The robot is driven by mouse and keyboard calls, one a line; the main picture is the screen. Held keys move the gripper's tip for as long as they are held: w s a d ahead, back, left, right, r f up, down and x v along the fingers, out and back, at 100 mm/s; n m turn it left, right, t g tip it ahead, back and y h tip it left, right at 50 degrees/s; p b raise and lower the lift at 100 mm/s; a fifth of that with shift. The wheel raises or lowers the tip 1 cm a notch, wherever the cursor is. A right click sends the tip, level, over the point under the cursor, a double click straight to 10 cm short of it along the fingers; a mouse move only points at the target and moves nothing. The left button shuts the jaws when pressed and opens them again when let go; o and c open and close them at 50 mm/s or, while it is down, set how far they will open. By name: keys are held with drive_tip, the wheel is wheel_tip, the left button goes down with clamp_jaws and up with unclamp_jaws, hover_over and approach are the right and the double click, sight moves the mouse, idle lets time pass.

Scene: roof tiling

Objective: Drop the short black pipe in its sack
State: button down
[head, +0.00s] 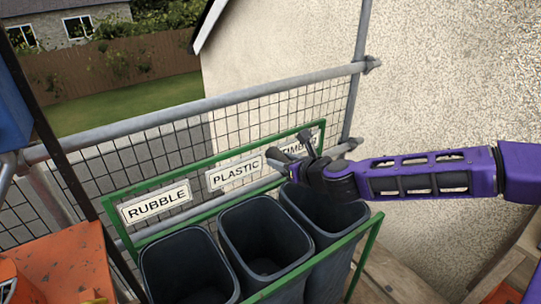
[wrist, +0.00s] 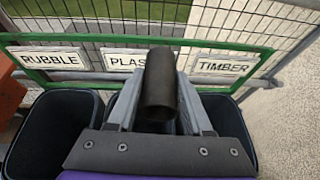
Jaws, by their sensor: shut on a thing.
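My gripper (wrist: 162,112) is shut on the short black pipe (wrist: 160,85), which stands up between the two grey fingers in the wrist view. In the head view my gripper (head: 296,158) is above the timber sack, near its back rim; the pipe is hard to make out there. Three dark open sacks hang in a row: rubble (head: 150,268), plastic (head: 228,240) and timber (head: 350,220). The plastic label (head: 235,174) is partly covered by the pipe in the wrist view. My gripper hides most of the plastic sack there.
A green frame (head: 160,238) surrounds the sacks and carries the rubble label (head: 156,202) and timber label (wrist: 225,66). Behind it are a mesh guard and a grey scaffold rail (head: 200,111). A rendered wall (head: 440,80) stands at the right. An orange surface (head: 65,262) is at the lower left.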

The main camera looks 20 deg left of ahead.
sight(270, 157)
drive_tip(key=shift+s+a+r+n+g+y, duration=0.2)
drive_tip(key=shift+s+a+r, duration=0.1)
drive_tip(key=shift+a+r, duration=0.25)
drive_tip(key=shift+s+a+r+n+g+y, duration=0.1)
drive_tip(key=shift+s+a+r+n+g, duration=0.15)
drive_tip(key=shift+a, duration=0.45)
drive_tip(key=shift+s+a, duration=0.15)
wheel_tip(270, 157, down, 6)
drive_tip(key=b, duration=0.5)
drive_tip(key=shift+r, duration=0.1)
drive_tip(key=shift+c, duration=1.2)
unclamp_jaws()
